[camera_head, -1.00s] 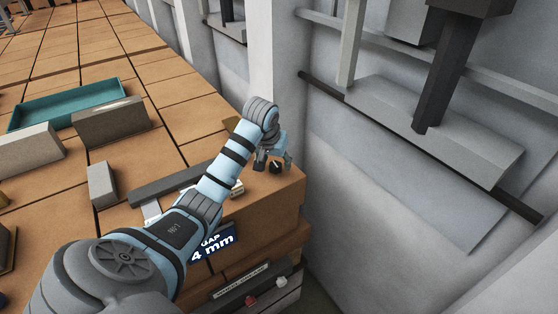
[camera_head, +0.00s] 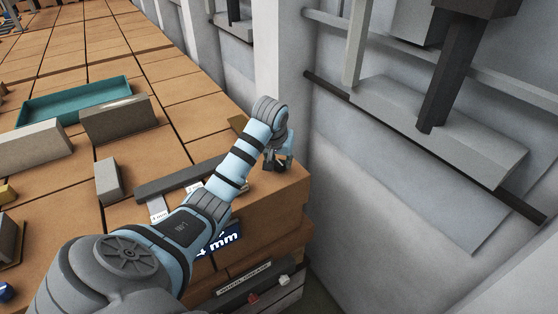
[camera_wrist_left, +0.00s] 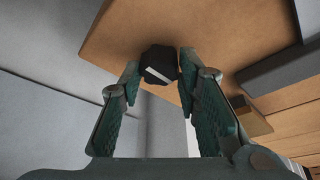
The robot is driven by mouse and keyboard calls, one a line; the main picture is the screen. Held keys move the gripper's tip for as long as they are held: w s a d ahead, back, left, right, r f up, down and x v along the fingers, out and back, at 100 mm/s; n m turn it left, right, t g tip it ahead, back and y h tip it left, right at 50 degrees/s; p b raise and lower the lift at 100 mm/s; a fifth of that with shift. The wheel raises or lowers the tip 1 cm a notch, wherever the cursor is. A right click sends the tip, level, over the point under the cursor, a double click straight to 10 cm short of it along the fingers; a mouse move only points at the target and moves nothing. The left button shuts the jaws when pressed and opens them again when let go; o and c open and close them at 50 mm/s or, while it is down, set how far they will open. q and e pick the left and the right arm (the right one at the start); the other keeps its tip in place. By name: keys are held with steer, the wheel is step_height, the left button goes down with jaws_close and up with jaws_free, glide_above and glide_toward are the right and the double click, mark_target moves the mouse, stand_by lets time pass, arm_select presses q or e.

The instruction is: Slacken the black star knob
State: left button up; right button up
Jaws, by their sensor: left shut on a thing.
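The black star knob (camera_wrist_left: 158,65) sits at the corner of an orange-brown block, between the fingertips of my left gripper (camera_wrist_left: 158,70) in the left wrist view. A pale stripe marks its top. My left gripper is shut on it, one finger on each side. In the head view my left gripper (camera_head: 277,163) is low over the near right corner of the brick-coloured bench (camera_head: 285,188). There the fingers and wrist largely hide the knob. My right gripper is not in view.
A blue sign (camera_head: 225,239) reading "4 mm" is partly behind my left arm. A dark bar (camera_head: 165,184) lies beside the arm. A teal tray (camera_head: 75,104) and grey blocks (camera_head: 108,182) stand to the left. A grey wall structure (camera_head: 385,150) rises close on the right.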

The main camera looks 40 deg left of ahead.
arm_select(q)
steer(key=n+y, duration=0.1)
steer(key=n, duration=0.3)
steer(key=shift+w+d+g, duration=0.1)
steer(key=shift+d+g, duration=0.05)
steer(key=shift+g, duration=0.25)
steer(key=n+g+y, duration=0.1)
steer(key=n, duration=0.2)
steer(key=shift+n, duration=0.3)
steer(key=n+g, duration=0.1)
steer(key=n, duration=0.2)
steer(key=n+g, duration=0.2)
steer(key=n, duration=0.1)
steer(key=shift+w+n, duration=0.2)
steer(key=shift+n, duration=0.1)
steer(key=o, duration=1.1)
steer(key=shift+f, duration=0.1)
steer(key=shift+o, duration=0.2)
